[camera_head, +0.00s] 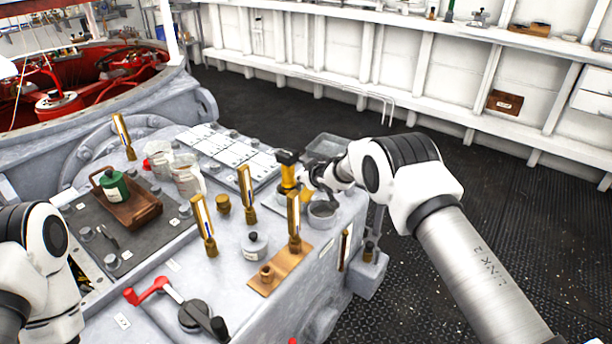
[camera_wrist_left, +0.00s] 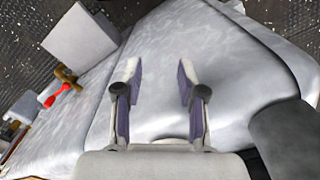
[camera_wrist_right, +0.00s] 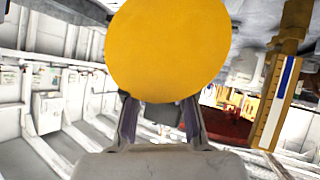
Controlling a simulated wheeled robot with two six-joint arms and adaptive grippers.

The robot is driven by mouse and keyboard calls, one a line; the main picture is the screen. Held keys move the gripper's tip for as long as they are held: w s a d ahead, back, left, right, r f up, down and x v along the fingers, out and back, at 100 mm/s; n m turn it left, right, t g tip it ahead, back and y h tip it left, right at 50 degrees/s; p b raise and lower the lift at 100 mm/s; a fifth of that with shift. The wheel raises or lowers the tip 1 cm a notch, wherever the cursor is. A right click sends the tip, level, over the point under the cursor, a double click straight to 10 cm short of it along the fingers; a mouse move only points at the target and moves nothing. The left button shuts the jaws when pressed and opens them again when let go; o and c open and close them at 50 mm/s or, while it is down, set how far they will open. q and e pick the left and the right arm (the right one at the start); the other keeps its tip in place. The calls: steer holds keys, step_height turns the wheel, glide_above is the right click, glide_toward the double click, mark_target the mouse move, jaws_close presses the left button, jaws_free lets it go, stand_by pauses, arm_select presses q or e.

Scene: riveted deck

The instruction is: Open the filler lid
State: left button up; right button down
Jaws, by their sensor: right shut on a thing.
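The filler lid shows as a large yellow disc (camera_wrist_right: 168,48) right in front of my right gripper (camera_wrist_right: 160,103) in the right wrist view. My right gripper's fingers are closed around a dark block at the disc's lower edge; the exact contact is partly hidden. In the head view my right gripper (camera_head: 306,180) is beside a yellow part with a black top (camera_head: 287,172), over the right end of the grey machine. A round grey cup-like opening (camera_head: 322,213) sits just below it. My left gripper (camera_wrist_left: 158,85) is open and empty over a pale grey surface.
Upright brass gauges (camera_head: 246,190) stand around the machine top.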

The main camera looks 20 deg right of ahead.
steer(key=shift+a+f, duration=0.1)
steer(key=shift+a, duration=0.1)
steer(key=c, duration=1.1)
jaws_free()
steer(key=shift+o, duration=0.5)
steer(key=shift+w+a+f, duration=0.1)
steer(key=shift+a+f, duration=0.05)
steer(key=shift+a, duration=0.1)
steer(key=shift+d, duration=0.25)
steer(key=shift+s+d+r, duration=0.1)
steer(key=shift+s+r, duration=0.15)
steer(key=shift+s, duration=0.1)
steer(key=v, duration=1.1)
